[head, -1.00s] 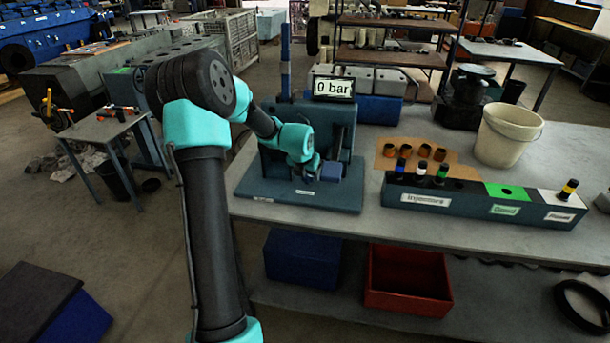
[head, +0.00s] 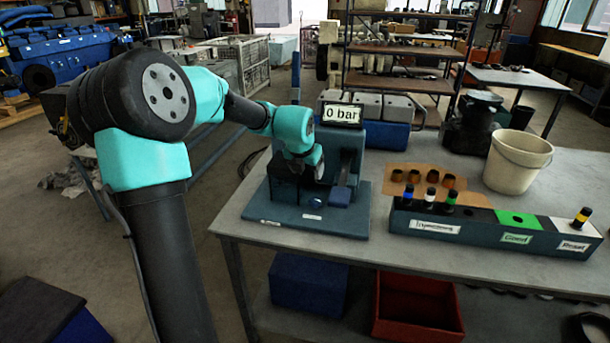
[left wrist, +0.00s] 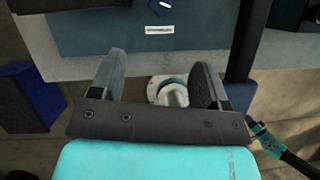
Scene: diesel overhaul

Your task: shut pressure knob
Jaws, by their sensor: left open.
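My left gripper (head: 320,172) is above the base, behind and above the knob in the head view. In the left wrist view its fingers (left wrist: 160,78) are spread with nothing held between them, and the knob is beyond their tips. My right gripper is not in view.
A dark upright post (left wrist: 246,40) is right of the fingers in the left wrist view. A long injector rack (head: 480,235), several brass cups (head: 420,178) and a white bucket (head: 518,160) stand right of the stand. The table's front strip is clear.

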